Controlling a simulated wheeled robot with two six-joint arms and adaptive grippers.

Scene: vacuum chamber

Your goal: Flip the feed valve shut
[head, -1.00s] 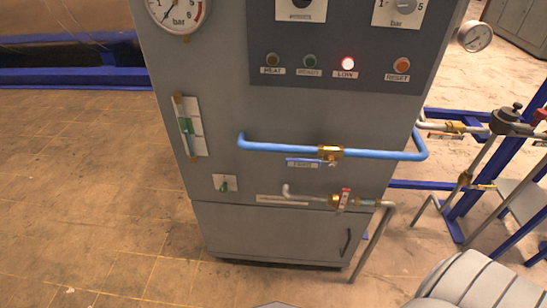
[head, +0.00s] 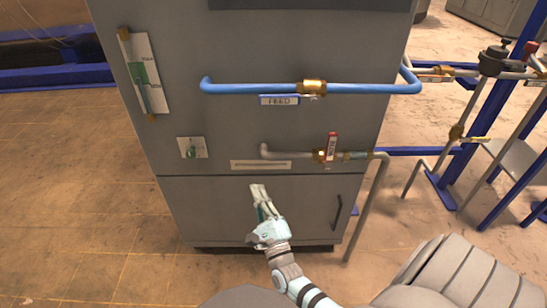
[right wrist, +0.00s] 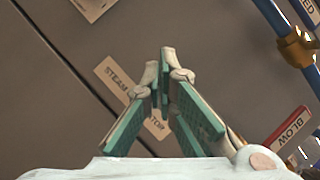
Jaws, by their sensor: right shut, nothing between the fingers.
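The feed valve (head: 312,87) is a brass body on the horizontal blue pipe across the grey cabinet. The FEED label (head: 279,100) sits just below left of it. Its handle is too small to read clearly. In the right wrist view the brass body (right wrist: 297,48) shows at the upper right, apart from my fingers. My right gripper (head: 259,188) is in front of the cabinet's lower door, below and left of the valve. Its fingers are together and empty, also in the right wrist view (right wrist: 165,55). My left gripper is not in view.
A lower grey pipe carries a valve with a red handle (head: 331,148), marked BLOW in the right wrist view (right wrist: 290,130). A blue frame (head: 490,130) with pipes stands at right.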

